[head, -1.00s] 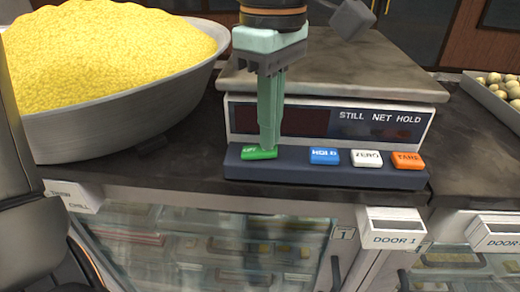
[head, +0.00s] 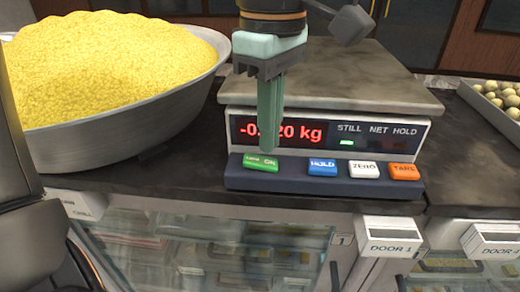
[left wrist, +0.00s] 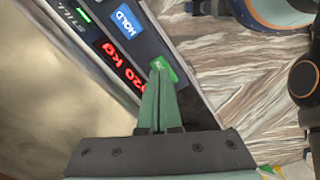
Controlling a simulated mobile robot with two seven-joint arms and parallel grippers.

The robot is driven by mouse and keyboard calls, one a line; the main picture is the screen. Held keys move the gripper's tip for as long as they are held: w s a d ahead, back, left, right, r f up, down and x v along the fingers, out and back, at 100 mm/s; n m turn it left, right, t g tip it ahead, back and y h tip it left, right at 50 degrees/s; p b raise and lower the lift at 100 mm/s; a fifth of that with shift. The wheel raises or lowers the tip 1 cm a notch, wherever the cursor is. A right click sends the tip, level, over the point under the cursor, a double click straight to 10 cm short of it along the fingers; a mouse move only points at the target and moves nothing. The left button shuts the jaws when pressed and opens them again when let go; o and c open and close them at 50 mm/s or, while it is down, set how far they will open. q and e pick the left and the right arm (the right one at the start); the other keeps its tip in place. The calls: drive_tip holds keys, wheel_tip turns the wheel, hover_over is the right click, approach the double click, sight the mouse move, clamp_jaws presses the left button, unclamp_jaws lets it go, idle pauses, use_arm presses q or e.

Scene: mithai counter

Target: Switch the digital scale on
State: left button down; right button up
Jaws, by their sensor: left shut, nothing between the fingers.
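The digital scale (head: 330,183) stands on the counter with a flat metal pan (head: 350,75) on top. Its display (head: 308,131) is lit with red digits, partly hidden by my gripper, ending in "20 kg". A green lamp glows under STILL. The green button (head: 261,163) reads ON at its right end. My left gripper (head: 268,150) is shut and empty, pointing down with its tips at or just above the green button; I cannot tell if they touch. The left wrist view also shows the shut fingers (left wrist: 158,68) by the green button (left wrist: 165,70). My right gripper is not in view.
Blue HOLD (head: 322,167), white ZERO (head: 364,170) and orange TARE (head: 404,172) buttons sit right of the green one. A large metal bowl (head: 130,130) of yellow sweets stands close on the left. A tray (head: 492,108) of round sweets is at the right.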

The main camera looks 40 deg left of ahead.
sight(269, 163)
use_arm(q)
drive_tip(key=shift+r+p, duration=0.3)
drive_tip(key=shift+r, duration=2.05)
